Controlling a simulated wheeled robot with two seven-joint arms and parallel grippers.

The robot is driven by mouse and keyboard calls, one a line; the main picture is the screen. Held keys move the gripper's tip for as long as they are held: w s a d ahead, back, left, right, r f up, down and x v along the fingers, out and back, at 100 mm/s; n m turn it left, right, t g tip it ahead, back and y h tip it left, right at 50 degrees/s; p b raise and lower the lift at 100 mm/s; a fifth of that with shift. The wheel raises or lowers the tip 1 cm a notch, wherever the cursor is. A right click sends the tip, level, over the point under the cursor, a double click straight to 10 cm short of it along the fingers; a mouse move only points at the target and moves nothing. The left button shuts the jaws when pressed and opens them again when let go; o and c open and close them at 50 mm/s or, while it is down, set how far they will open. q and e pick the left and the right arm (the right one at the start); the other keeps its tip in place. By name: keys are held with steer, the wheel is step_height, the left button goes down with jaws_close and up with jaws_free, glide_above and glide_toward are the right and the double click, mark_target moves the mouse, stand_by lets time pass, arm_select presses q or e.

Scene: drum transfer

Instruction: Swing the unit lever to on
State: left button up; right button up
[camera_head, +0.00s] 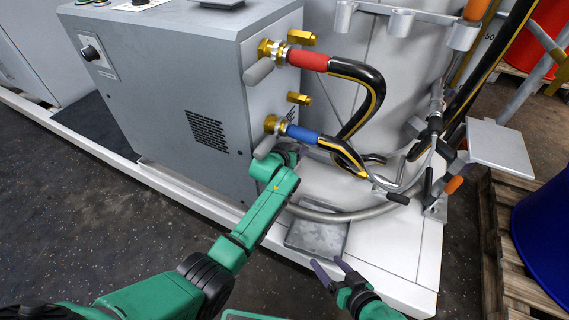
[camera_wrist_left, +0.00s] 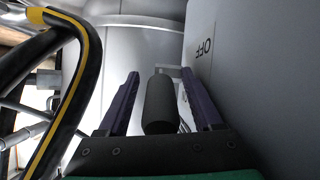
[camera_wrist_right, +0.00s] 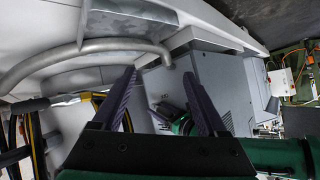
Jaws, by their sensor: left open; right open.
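In the left wrist view a dark grey cylindrical lever handle (camera_wrist_left: 160,104) stands between the two purple fingers of my open left gripper (camera_wrist_left: 160,76). I cannot tell whether the fingers touch it. An upside-down OFF label (camera_wrist_left: 204,47) is on the grey wall to its right. In the head view my left gripper (camera_head: 290,150) is at the right side of the grey unit (camera_head: 165,85), just below the blue hose coupling. The lever is not clearly made out there. My right gripper (camera_head: 330,266) is open and empty, low over the white platform's front edge.
A red-sleeved hose (camera_head: 307,60) and a blue-sleeved hose (camera_head: 302,133) leave brass fittings on the unit and curve close to my left gripper. A grey pipe (camera_head: 350,215) runs over the platform. A pallet (camera_head: 505,250) and blue drum (camera_head: 545,225) stand at right.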

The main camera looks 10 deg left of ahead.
arm_select(q)
steer(key=shift+s+a+r+p, duration=0.1)
steer(key=shift+s+r+p, duration=0.2)
steer(key=s, duration=0.1)
steer(key=s+a+p, duration=0.1)
steer(key=s, duration=0.1)
steer(key=s+p, duration=0.1)
steer(key=shift+s+a, duration=0.3)
steer(key=shift+s, duration=0.05)
steer(key=s+a+p, duration=0.2)
steer(key=s, duration=0.4)
steer(key=shift+s+f+p, duration=0.15)
steer(key=shift+s+p, duration=0.2)
steer(key=shift+p, duration=0.05)
arm_select(e)
steer(key=s+d+r+g+h, duration=0.4)
steer(key=d+r+g, duration=0.3)
steer(key=d, duration=0.5)
steer(key=shift+s+r+h, duration=0.25)
steer(key=shift+s+h, duration=0.15)
steer(key=shift+s, duration=0.4)
steer(key=shift+a, duration=0.1)
